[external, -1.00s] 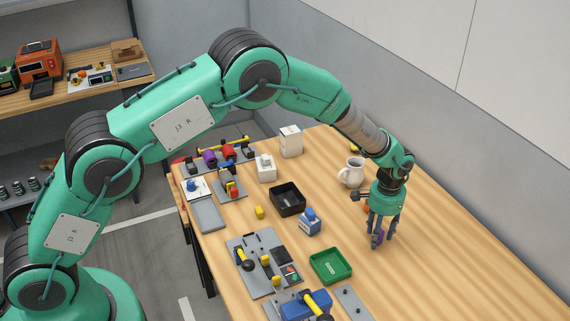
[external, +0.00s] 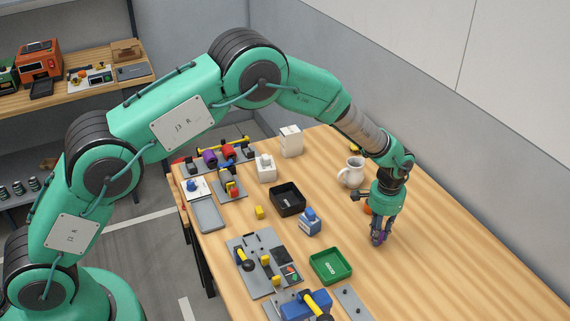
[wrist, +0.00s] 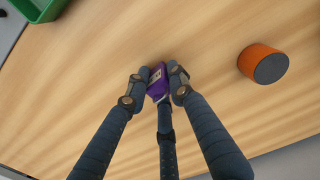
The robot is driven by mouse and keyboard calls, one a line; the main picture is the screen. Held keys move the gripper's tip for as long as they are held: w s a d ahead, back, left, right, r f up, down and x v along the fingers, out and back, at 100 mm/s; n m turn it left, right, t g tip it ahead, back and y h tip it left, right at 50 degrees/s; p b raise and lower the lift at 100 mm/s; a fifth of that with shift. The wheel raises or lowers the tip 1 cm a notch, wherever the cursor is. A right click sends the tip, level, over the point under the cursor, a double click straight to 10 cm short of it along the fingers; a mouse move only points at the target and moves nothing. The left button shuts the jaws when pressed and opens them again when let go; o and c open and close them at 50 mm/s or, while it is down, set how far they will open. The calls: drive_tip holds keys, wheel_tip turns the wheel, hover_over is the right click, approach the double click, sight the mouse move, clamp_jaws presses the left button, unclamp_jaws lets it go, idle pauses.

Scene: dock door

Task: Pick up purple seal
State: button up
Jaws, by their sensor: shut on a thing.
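The purple seal (wrist: 157,84) is a small purple block with a pale marking on top, seen in the wrist view between my fingertips. My gripper (wrist: 158,90) is shut on it, with fingers on both sides and a third finger behind. In the external view my gripper (external: 379,239) is low over the right part of the wooden table, with a bit of the purple seal (external: 381,238) showing between the fingers. The seal is at or near the table top; I cannot tell if it touches. Its lower sides are hidden by the fingers.
An orange cylinder with a dark end (wrist: 263,64) lies close to my gripper. A green tray (external: 331,266), a blue-and-white block (external: 310,222), a black bin (external: 287,199) and a white mug (external: 352,172) stand around. The table's right side is clear.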

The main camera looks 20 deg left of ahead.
drive_tip(key=shift+r, duration=0.8)
wheel_tip(320, 180, up, 2)
drive_tip(key=shift+r, duration=0.15)
drive_tip(key=s+a, duration=0.3)
drive_tip(key=s, duration=0.1)
drive_tip(key=s+a, duration=0.4)
drive_tip(key=s+a+r, duration=0.1)
drive_tip(key=s+a, duration=0.2)
drive_tip(key=s, duration=0.1)
drive_tip(key=shift+a+p, duration=0.35)
